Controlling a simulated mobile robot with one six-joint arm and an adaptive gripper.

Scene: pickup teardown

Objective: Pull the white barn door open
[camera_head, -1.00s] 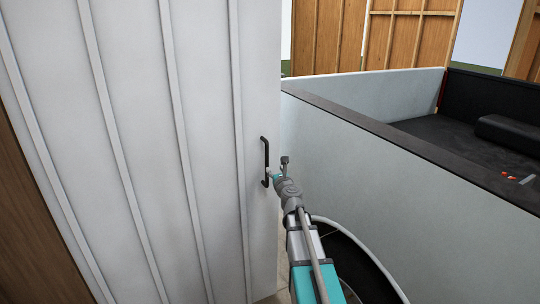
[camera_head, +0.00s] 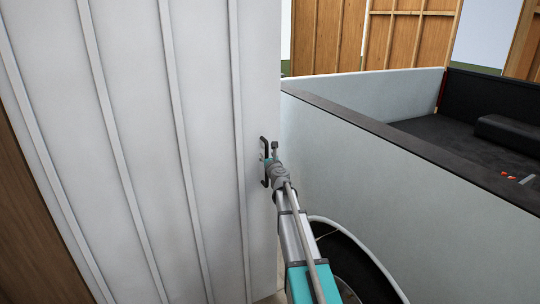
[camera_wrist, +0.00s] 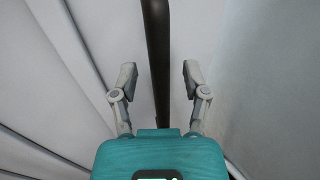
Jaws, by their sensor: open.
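The white barn door (camera_head: 130,130) fills the left of the head view, with raised vertical battens. Its black vertical handle (camera_head: 264,143) is near the door's right edge. My gripper (camera_head: 267,158) is at the handle, and part of the handle is hidden behind it. In the wrist view, the handle (camera_wrist: 158,60) is a dark vertical bar running between the two open fingers of my gripper (camera_wrist: 159,80).
A pale pickup bed side wall (camera_head: 400,170) with a dark top rail stands close to the right of the door and my arm. A wheel arch (camera_head: 350,255) is below. Wooden panels (camera_head: 410,40) stand behind. A brown wall (camera_head: 30,230) is at the left.

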